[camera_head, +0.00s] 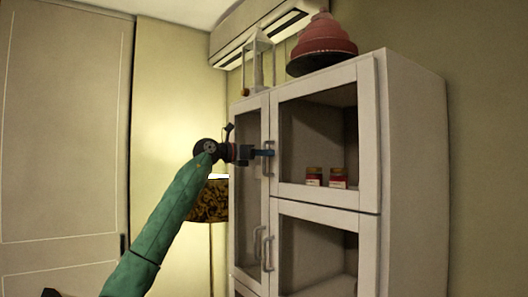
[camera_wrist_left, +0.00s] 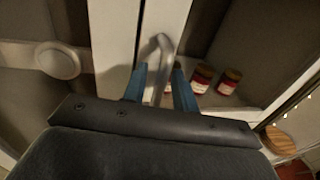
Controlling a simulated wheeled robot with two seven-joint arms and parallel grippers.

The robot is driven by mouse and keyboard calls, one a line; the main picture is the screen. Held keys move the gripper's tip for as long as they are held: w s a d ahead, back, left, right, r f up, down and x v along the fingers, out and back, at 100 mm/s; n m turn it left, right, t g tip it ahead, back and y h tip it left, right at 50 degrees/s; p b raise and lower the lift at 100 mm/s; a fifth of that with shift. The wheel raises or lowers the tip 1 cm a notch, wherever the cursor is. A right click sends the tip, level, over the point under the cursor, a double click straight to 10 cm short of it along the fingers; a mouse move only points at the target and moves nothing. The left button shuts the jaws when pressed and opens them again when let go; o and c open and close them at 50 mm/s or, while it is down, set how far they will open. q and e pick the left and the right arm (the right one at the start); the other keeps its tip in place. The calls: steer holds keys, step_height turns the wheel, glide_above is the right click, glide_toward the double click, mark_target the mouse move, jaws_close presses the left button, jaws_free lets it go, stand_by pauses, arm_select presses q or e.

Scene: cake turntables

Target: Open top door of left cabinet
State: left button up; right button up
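The white cabinet (camera_head: 368,140) stands at the right in the head view. Its glass-fronted top door (camera_head: 318,196) looks shut. The door's metal handle (camera_head: 271,165) is on the door's left side; the handle also shows in the left wrist view (camera_wrist_left: 160,42). My left gripper (camera_head: 268,153), with blue fingers, is at this handle. In the left wrist view, its fingers (camera_wrist_left: 163,88) stand apart on either side of the handle, with a gap between the handle and the right finger. My right gripper is in neither view.
A lower door (camera_head: 318,212) and a narrow left door (camera_head: 250,190) look shut. Two red jars (camera_head: 314,177) (camera_head: 338,178) stand behind the top door's glass. A red tiered object (camera_head: 322,45) and a white lantern (camera_head: 257,65) stand on top. A lamp (camera_head: 208,205) stands left of the cabinet.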

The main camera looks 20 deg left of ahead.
arm_select(q)
steer(key=shift+c, duration=0.2)
jaws_close()
steer(key=shift+s, duration=0.1)
